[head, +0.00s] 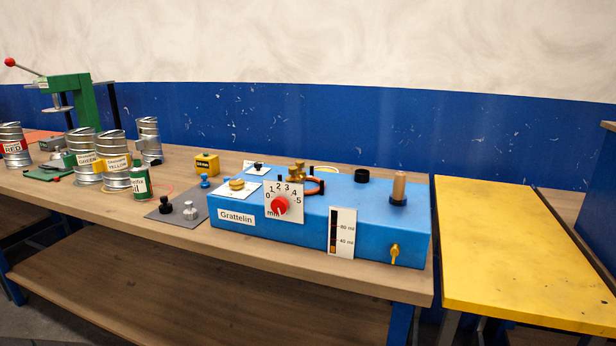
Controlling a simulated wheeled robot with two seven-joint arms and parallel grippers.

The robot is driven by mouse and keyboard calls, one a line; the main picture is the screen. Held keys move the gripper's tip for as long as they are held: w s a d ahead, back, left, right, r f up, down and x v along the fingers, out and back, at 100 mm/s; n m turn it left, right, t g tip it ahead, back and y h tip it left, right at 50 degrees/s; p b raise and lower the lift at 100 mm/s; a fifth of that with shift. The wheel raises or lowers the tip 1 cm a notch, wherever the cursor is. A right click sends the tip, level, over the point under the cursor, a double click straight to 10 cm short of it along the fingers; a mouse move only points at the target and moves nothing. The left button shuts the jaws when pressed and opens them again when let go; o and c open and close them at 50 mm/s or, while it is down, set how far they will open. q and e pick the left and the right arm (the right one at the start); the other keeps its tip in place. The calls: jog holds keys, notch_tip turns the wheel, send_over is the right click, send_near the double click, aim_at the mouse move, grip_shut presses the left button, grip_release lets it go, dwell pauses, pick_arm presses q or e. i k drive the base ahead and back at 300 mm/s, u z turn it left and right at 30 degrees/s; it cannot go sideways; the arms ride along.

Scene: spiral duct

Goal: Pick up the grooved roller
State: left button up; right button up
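No part is clearly recognisable as the grooved roller. A small silver piece with a knob (190,211) and a small black piece (165,206) stand on a dark grey plate (168,217) at the left of the blue Grattelin machine (285,229). A small blue piece (205,181) stands just behind the plate. These parts are too small to tell whether any is grooved. Neither of my grippers is in view.
Several spiral metal cans, including one labelled GREEN (86,172), stand on the wooden bench (150,228) at the left. A green press (75,100) is behind them. A yellow box (207,164) sits behind the plate. A yellow table (510,260) is at the right, mostly clear.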

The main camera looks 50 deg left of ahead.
aim_at(293, 171)
jog(key=u, duration=0.8)
jog(key=k, duration=0.35)
jog(key=u, duration=0.85)
jog(key=i, duration=0.4)
jog(key=u, duration=0.7)
jog(key=k, duration=1.1)
jog(key=u, duration=1.55)
jog(key=i, duration=0.6)
jog(key=z, duration=0.5)
jog(key=i, duration=1.45)
jog(key=z, duration=1.5)
jog(key=i, duration=0.45)
jog(key=z, duration=0.45)
